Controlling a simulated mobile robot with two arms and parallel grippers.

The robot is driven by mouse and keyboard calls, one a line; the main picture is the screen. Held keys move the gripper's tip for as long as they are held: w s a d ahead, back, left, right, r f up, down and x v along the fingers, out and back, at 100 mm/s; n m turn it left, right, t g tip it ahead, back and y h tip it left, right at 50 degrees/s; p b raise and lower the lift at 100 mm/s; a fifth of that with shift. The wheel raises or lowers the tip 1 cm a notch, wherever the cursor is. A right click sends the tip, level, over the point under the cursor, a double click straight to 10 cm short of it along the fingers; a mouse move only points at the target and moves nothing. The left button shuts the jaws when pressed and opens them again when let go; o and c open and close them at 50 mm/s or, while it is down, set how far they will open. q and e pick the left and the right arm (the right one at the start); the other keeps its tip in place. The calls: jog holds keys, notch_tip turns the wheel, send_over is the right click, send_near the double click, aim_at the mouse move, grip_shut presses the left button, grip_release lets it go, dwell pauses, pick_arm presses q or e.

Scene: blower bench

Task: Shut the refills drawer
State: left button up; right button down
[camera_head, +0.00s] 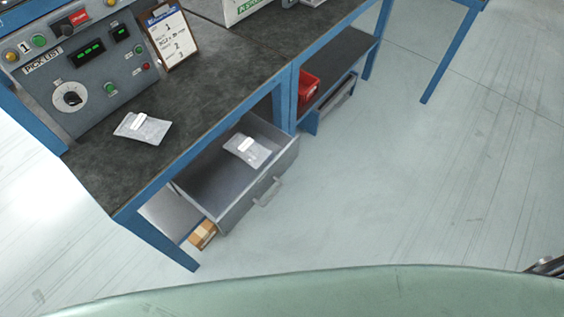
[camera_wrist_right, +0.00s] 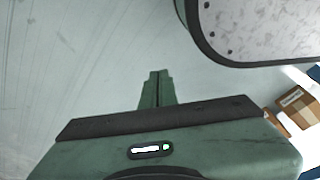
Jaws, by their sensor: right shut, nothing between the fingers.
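The open grey drawer (camera_head: 232,208) sticks out from under the bench in the head view, its handle (camera_head: 268,192) on the front face. A clear bag with a white label (camera_head: 247,149) lies inside it. No label naming the drawer is readable. My right gripper (camera_wrist_right: 157,78) shows in the right wrist view with its fingers together and empty, over bare floor. It touches nothing that I can see. The drawer is not clearly recognisable in that view. My left gripper is not in view.
A cardboard box (camera_head: 203,234) sits low beside the drawer; a box (camera_wrist_right: 297,105) also shows in the wrist view. The dark bench top (camera_head: 205,85) holds a control panel (camera_head: 82,65), a clipboard (camera_head: 167,38) and another bag (camera_head: 142,128). Floor before the drawer is clear.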

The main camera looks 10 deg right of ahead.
jog(key=w+d+r+m+t+y+p, duration=0.1)
jog(key=w+d+r+m+t, duration=0.15)
jog(key=w+r, duration=0.8)
jog(key=w+d+r+m+t+y, duration=0.1)
jog(key=w+r+m+t, duration=0.35)
jog(key=w, duration=1.05)
jog(key=w+a+r+m+g+y+p, duration=0.15)
jog(key=a+r, duration=0.25)
jog(key=r, duration=0.5)
jog(key=w+a+r+y, duration=0.2)
jog(key=w+a+r, duration=0.15)
jog(key=r, duration=0.55)
jog(key=w+a+r+m+g+y, duration=0.1)
jog(key=a+r, duration=0.3)
jog(key=r, duration=0.5)
send_near(289, 149)
jog(key=shift+d+x, duration=0.2)
jog(key=shift+x, duration=2.9)
jog(key=shift+f, duration=0.15)
